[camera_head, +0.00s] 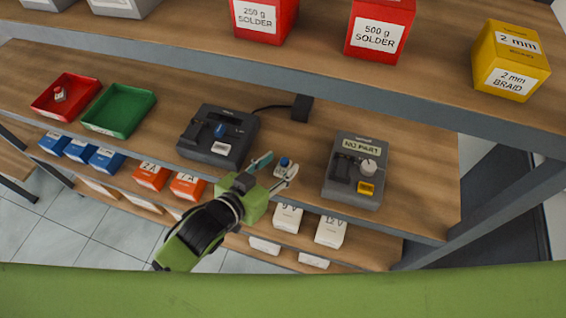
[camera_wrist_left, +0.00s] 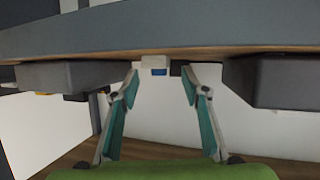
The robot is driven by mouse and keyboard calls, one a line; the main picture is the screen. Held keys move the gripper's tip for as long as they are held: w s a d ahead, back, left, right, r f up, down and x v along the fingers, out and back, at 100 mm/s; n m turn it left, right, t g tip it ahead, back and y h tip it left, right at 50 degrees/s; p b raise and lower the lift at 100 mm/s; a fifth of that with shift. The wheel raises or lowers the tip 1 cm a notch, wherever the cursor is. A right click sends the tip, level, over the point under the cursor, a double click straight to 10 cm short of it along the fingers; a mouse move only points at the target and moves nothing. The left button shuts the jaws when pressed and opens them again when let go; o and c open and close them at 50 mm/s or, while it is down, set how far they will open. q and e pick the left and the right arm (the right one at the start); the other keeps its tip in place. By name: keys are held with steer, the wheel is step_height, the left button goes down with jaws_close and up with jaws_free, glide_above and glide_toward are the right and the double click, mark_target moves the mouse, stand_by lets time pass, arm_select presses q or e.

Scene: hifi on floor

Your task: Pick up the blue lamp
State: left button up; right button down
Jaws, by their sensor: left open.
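The blue lamp (camera_head: 285,162) is a small part with a blue cap on a pale base. It stands on the wooden shelf between two dark devices. My left gripper (camera_head: 277,168) is open, its teal-padded fingers on either side of the lamp in the head view. In the left wrist view, which looks upside down, the blue lamp (camera_wrist_left: 158,71) shows between and beyond the tips of the left gripper (camera_wrist_left: 160,76). I cannot tell whether a finger touches it. My right gripper is not in view.
A dark device (camera_head: 218,135) with a blue part stands left of the lamp. Another device (camera_head: 354,170), displaying "NO PART", stands right. A red tray (camera_head: 66,97) holding a small part and an empty green tray (camera_head: 119,109) lie farther left. An upper shelf (camera_head: 330,68) overhangs behind.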

arm_select(q)
steer(key=shift+x, duration=0.85)
steer(key=shift+s, duration=0.1)
steer(key=c, duration=1)
